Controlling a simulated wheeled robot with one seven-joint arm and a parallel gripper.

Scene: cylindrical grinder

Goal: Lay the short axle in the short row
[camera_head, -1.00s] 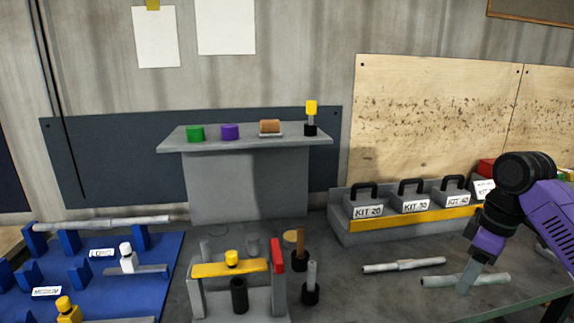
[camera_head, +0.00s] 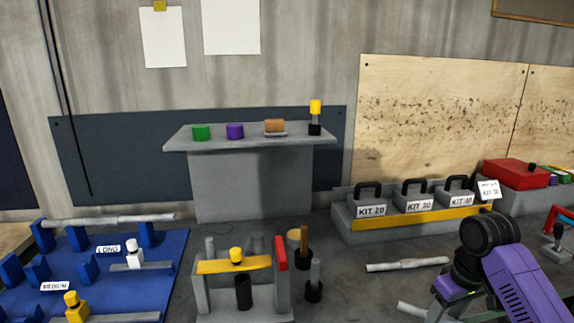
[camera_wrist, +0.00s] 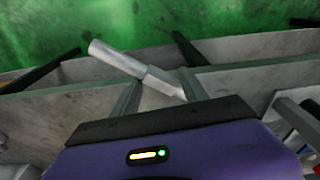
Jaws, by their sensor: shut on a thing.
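My gripper (camera_wrist: 160,92) is shut on a pale grey stepped axle, the short axle (camera_wrist: 115,58). In the wrist view it lies slantwise across the fingers, one end sticking out to the upper left. In the head view my gripper is at the lower right, its fingertips cut off by the frame; one end of the axle (camera_head: 413,309) shows left of it. The blue rack (camera_head: 180,262) stands at the left, with rows labelled LONG (camera_head: 108,249) and MEDIUM (camera_head: 55,286). No short-row label is in view. A long axle (camera_head: 108,219) lies in the long row.
Another stepped axle (camera_head: 407,264) lies on the bench behind my gripper. A grey fixture with a yellow bar (camera_head: 233,266) and black-based posts (camera_head: 314,282) stand between rack and gripper. The kit shelf (camera_head: 415,221) is behind. Bare bench lies right of the posts.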

